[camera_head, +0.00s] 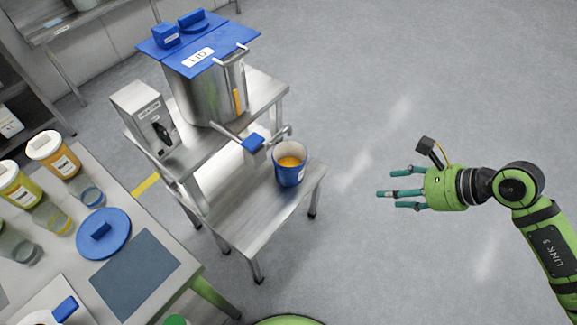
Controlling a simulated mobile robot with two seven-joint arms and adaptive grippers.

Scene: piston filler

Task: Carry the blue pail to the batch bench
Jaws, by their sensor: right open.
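The blue pail (287,176) stands upright on the lower steel shelf of the filler stand, below the spout. It holds an orange-yellow content. My right gripper (390,184) is open and empty over bare floor, to the right of the pail and well apart from it. Its teal fingers point left, toward the pail. My left gripper is not in view. Which of the surfaces here is the batch bench, I cannot tell.
A steel pot (209,96) with a blue lid (215,45) stands on the upper shelf, beside a grey control box (147,118). A blue-handled valve (253,143) sticks out above the pail. A table (165,226) at left holds jars and a round blue lid (103,234). Floor at right is clear.

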